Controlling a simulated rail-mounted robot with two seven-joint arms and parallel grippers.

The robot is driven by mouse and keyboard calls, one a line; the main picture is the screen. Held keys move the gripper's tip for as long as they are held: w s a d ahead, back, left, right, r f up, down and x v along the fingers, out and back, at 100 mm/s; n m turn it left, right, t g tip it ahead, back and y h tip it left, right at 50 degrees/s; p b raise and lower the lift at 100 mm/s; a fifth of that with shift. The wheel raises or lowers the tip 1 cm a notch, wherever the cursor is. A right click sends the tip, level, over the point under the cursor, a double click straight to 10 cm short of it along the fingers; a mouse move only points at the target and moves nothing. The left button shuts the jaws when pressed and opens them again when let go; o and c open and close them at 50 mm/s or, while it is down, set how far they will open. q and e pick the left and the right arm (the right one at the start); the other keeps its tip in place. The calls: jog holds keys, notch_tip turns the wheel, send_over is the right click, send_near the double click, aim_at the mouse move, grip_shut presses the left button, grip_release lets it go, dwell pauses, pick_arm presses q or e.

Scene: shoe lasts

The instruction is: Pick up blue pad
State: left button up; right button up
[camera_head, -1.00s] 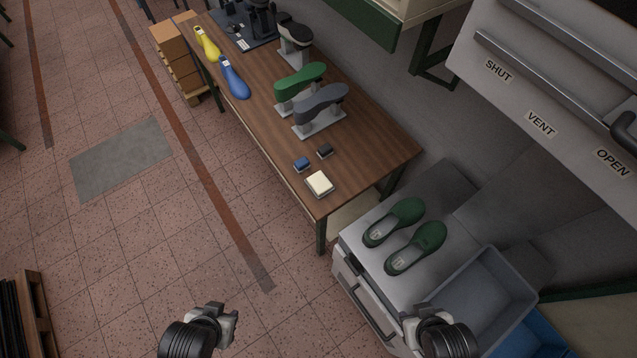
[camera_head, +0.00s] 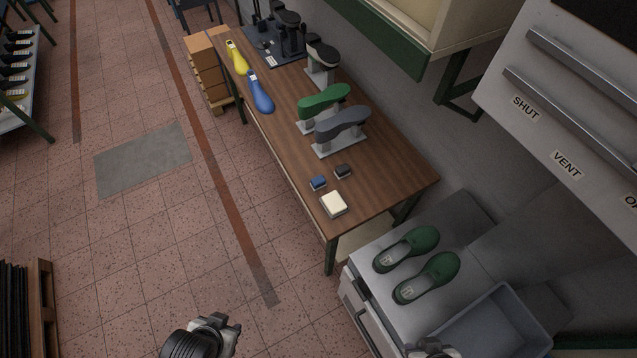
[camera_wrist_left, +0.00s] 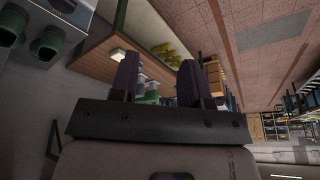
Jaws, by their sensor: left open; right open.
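The small blue pad (camera_head: 318,183) lies on the wooden table (camera_head: 385,185), near its front corner. A dark pad (camera_head: 343,171) lies just right of it, and a cream block (camera_head: 334,204) lies in front of it. My left gripper (camera_head: 232,328) is at the bottom of the head view, over the floor and well short of the table. In the left wrist view my left gripper (camera_wrist_left: 158,80) is open with nothing between its fingers. My right gripper (camera_head: 432,346) shows at the bottom edge, mostly cut off, by the metal cabinet. It is open, and I see nothing held.
Green shoes (camera_head: 408,249) rest on the cabinet at right, beside a grey bin (camera_head: 495,325).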

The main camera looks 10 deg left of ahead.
pick_arm(q)
jog(key=o, duration=1)
